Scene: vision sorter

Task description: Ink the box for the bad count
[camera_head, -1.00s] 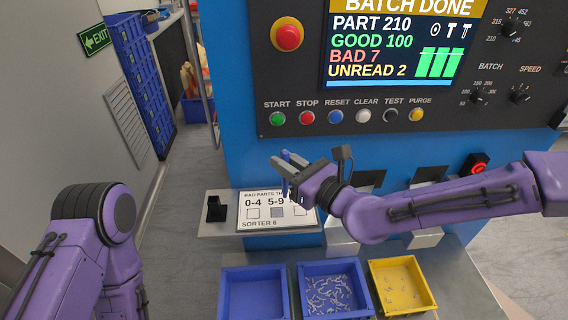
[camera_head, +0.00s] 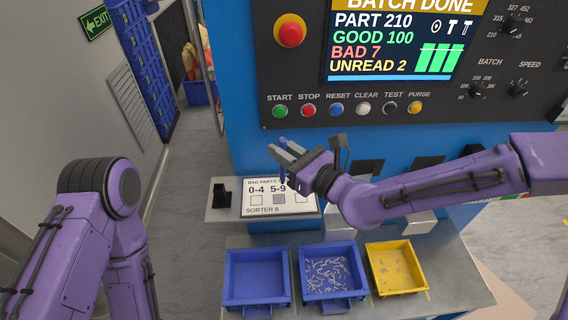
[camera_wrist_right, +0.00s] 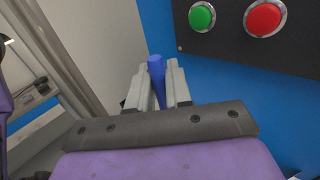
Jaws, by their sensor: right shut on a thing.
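My right gripper (camera_head: 283,154) is shut on a blue pen (camera_head: 283,143), held upright above the card. The pen also shows between the fingers in the right wrist view (camera_wrist_right: 157,72). The white card (camera_head: 296,209) lies on a small shelf, headed "BAD PARTS", the rest hidden. The right-hand box is largely hidden by my gripper. The screen (camera_head: 390,42) reads BAD 7, GOOD 100, UNREAD 2. My left arm is at the left, its gripper out of view.
A black holder (camera_head: 221,194) stands on the shelf, left of the card. Below are an empty blue bin (camera_head: 256,275), a blue bin with small parts (camera_head: 331,296) and a yellow bin (camera_head: 396,290). Panel buttons (camera_head: 336,109) are above my gripper.

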